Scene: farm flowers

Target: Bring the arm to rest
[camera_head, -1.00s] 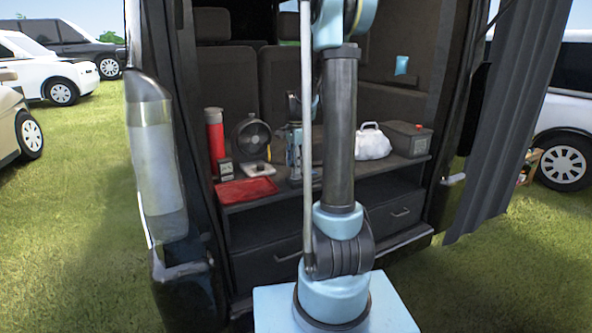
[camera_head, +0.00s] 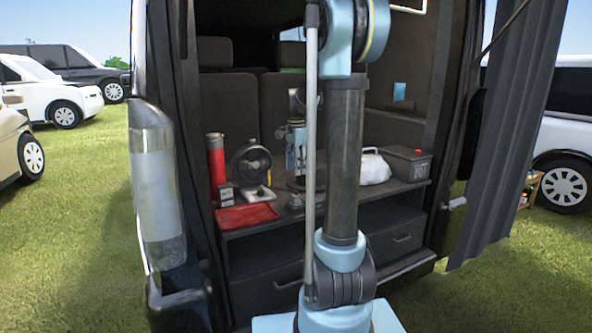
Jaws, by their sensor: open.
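My gripper (camera_head: 297,168) shows small and partly shaded, left of my upright arm link, above the shelf (camera_head: 262,229) in the back of the van. It is open, points down and looks empty. A small grey metal object (camera_head: 296,203) stands on the shelf below it, apart from it. My arm's column and links cover the middle of the view and hide part of the shelf.
On the shelf stand a red flask (camera_head: 216,160), a dark round fan (camera_head: 250,165), a red tray (camera_head: 246,216), a white bag (camera_head: 374,168) and a dark box (camera_head: 408,163). A grey curtain (camera_head: 512,130) hangs at the right. Grass lies around the van.

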